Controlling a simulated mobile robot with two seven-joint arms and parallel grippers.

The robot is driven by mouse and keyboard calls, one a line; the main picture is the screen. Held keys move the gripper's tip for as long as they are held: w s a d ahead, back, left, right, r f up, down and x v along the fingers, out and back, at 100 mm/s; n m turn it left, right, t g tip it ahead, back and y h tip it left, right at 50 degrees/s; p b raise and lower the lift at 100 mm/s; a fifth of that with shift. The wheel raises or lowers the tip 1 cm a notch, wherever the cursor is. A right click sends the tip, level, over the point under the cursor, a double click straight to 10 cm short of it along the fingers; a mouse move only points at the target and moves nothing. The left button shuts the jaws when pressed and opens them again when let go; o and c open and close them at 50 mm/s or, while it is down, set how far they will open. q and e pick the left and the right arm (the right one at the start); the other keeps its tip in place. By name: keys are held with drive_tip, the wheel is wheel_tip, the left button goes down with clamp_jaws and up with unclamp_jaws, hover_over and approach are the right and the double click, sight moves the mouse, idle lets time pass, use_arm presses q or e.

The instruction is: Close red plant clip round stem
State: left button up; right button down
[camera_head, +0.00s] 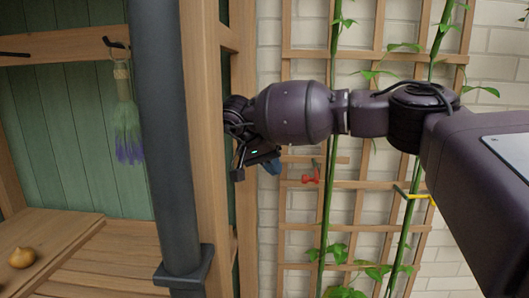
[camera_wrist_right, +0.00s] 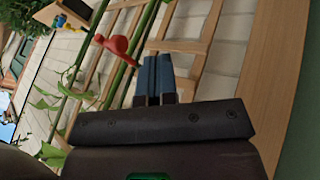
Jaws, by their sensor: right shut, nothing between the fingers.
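The red plant clip (camera_head: 311,176) is at the left side of the nearer green stem (camera_head: 327,180), in front of the trellis. It also shows in the wrist view (camera_wrist_right: 117,46), up and left of my fingertips, against the stem (camera_wrist_right: 135,55). I cannot tell whether its jaws go round the stem. My right gripper (camera_head: 271,166) is left of the clip, apart from it, mostly hidden behind its own wrist. In the wrist view its blue fingers (camera_wrist_right: 157,76) are together and empty. My left gripper is not in view.
The wooden trellis (camera_head: 375,184) stands before a white brick wall. A second stem to the right carries a yellow clip (camera_head: 415,196). A wooden cabinet post (camera_head: 209,120) is close left of my gripper. A dried lavender bunch (camera_head: 126,125) hangs and an onion-like bulb (camera_head: 22,257) lies further left.

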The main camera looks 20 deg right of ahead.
drive_tip(key=d, duration=0.1)
drive_tip(key=s+d+f, duration=0.1)
drive_tip(key=s+d+p, duration=0.1)
drive_tip(key=d, duration=0.1)
drive_tip(key=shift+s+d+f, duration=0.1)
drive_tip(key=shift+f, duration=0.2)
drive_tip(key=shift+s+n, duration=0.15)
drive_tip(key=shift+n, duration=0.15)
